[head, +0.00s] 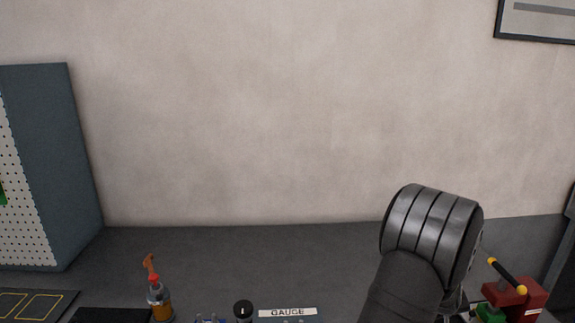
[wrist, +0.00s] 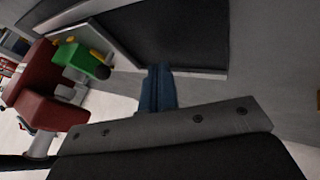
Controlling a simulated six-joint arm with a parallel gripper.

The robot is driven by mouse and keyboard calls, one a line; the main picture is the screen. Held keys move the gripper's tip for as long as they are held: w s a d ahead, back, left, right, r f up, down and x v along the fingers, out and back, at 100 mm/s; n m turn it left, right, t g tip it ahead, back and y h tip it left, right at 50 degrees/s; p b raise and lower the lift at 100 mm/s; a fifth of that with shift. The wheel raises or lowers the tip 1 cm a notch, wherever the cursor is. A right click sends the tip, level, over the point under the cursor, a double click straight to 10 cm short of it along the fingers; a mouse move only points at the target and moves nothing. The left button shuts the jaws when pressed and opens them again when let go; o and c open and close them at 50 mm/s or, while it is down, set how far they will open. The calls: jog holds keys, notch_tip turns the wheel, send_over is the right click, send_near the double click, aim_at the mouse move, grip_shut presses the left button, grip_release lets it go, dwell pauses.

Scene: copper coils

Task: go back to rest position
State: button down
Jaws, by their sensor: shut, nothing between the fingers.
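My gripper (wrist: 158,90) shows in the wrist view as two blue-grey fingers, shut together with nothing between them. It is in the air, apart from the things around it. In the head view my arm rises at the lower right, and the gripper itself is hidden behind it or too small to make out. No copper coil can be made out in either view.
A red machine (head: 520,300) with a black, yellow-tipped handle stands at the right; it also shows in the wrist view (wrist: 45,90) beside a green part (wrist: 80,60). A spray bottle (head: 160,300), a black knob (head: 243,311) and a GAUGE label (head: 287,312) are at the front. The rear bench is clear.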

jog(key=v, duration=1)
send_near(456, 320)
jog(key=w+f, duration=0.3)
jog(key=shift+w+f, duration=0.25)
jog(key=shift+f, duration=0.15)
jog(key=d, duration=0.4)
jog(key=shift+w+d+f, duration=0.15)
jog(key=shift+d+f, duration=0.2)
jog(key=a, duration=0.5)
jog(key=shift+a, duration=0.3)
jog(key=shift+a+r, duration=0.1)
jog(key=shift+a, duration=1.65)
jog(key=v, duration=0.7)
jog(key=shift+a+r, duration=0.1)
